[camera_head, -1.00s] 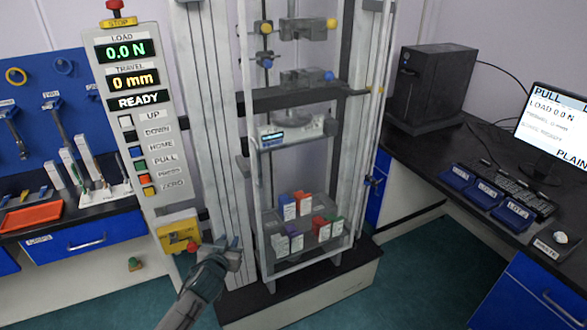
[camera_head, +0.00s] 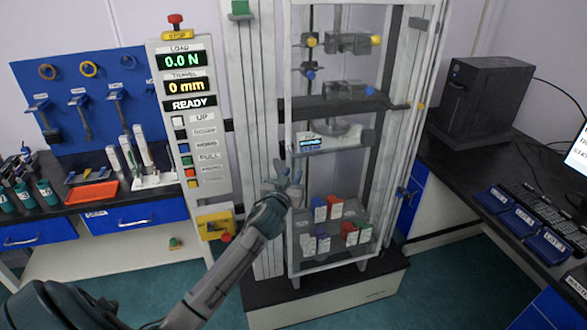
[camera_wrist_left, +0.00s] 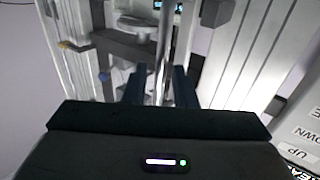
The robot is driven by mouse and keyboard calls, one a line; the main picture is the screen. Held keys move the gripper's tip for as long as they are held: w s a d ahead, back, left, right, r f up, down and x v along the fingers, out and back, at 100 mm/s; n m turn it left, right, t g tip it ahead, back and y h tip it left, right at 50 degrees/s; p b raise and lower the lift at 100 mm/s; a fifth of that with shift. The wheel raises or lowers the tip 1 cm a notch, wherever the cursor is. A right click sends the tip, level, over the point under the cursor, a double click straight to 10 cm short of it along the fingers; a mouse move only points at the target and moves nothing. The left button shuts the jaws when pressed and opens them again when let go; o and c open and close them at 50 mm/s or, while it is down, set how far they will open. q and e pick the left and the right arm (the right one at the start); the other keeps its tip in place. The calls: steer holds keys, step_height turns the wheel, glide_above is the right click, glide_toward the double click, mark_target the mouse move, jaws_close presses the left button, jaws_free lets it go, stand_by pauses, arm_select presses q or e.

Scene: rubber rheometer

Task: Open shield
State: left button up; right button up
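The shield (camera_head: 290,225) is a clear panel in a pale frame across the front of the test machine, and it looks shut. My left gripper (camera_head: 287,172) is at the left upright of the shield frame, above the lower shelf. Its two fingers are apart. In the left wrist view, the fingers of my left gripper (camera_wrist_left: 158,85) stand apart, with a pale upright bar (camera_wrist_left: 165,45) showing beyond and between them. I cannot tell whether the fingers touch it. My right gripper is out of view.
A control panel (camera_head: 187,130) with a red stop button stands left of the machine. Behind the shield, small coloured boxes (camera_head: 335,207) sit on a low shelf, with clamps (camera_head: 350,43) above.

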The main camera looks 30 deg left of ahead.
arm_select(q)
steer(key=shift+x, duration=0.85)
steer(key=shift+c, duration=0.3)
jaws_close()
steer(key=shift+f, duration=0.1)
